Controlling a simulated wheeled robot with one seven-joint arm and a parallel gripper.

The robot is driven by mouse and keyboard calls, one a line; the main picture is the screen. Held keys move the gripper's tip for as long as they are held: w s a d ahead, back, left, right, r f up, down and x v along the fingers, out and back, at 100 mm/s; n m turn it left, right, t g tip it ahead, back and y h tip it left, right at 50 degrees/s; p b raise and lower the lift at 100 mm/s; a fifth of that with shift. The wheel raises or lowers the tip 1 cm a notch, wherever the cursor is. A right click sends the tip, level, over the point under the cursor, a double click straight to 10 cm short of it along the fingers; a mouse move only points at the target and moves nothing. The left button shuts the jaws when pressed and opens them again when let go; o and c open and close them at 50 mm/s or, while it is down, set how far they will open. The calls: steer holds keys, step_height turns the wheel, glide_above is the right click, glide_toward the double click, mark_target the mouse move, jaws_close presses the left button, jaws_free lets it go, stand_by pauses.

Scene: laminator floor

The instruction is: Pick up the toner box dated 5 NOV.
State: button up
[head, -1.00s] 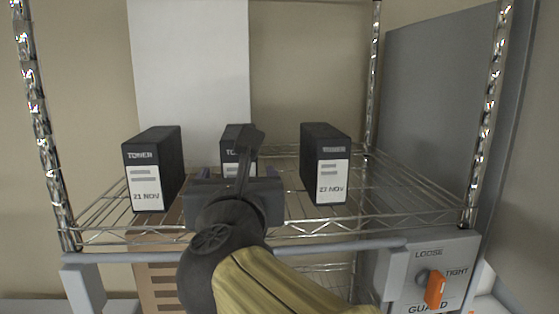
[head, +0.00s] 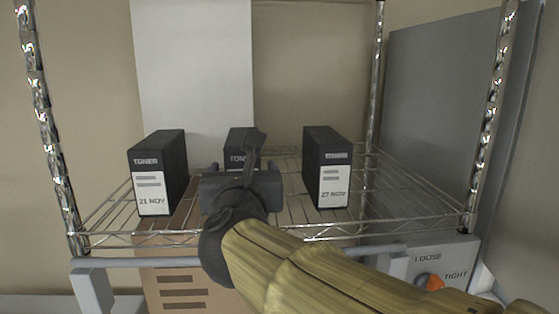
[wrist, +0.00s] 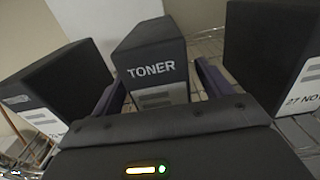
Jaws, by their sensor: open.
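Three black toner boxes with white labels stand upright on a wire shelf (head: 400,212). The left box (head: 172,160) reads 21 NOV and the right box (head: 325,150) reads 27 NOV. The middle box (head: 236,141) stands farther back; its date is hidden behind my gripper. In the wrist view the middle box (wrist: 152,45) shows TONER and the top of its label. My gripper (head: 243,166) is open in front of the middle box. In the wrist view its purple fingers point to either side of that box, with nothing held; I cannot tell how far they reach alongside.
The left box (wrist: 62,78) and right box (wrist: 268,50) flank the fingers closely in the wrist view. Chrome posts (head: 490,110) bound the shelf. A control panel (head: 440,262) with an orange-tipped knob is at lower right.

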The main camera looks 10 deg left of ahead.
steer(key=shift+p+x, duration=0.55)
steer(key=shift+x, duration=1.05)
steer(key=shift+s, duration=0.15)
steer(key=shift+c, duration=0.2)
steer(key=c, duration=1.1)
steer(key=shift+d+r, duration=0.1)
steer(key=shift+c, duration=1.3)
steer(key=shift+r, duration=0.3)
step_height(320, 180, up, 10)
steer(key=shift+f+p, duration=0.25)
steer(key=shift+p, duration=0.1)
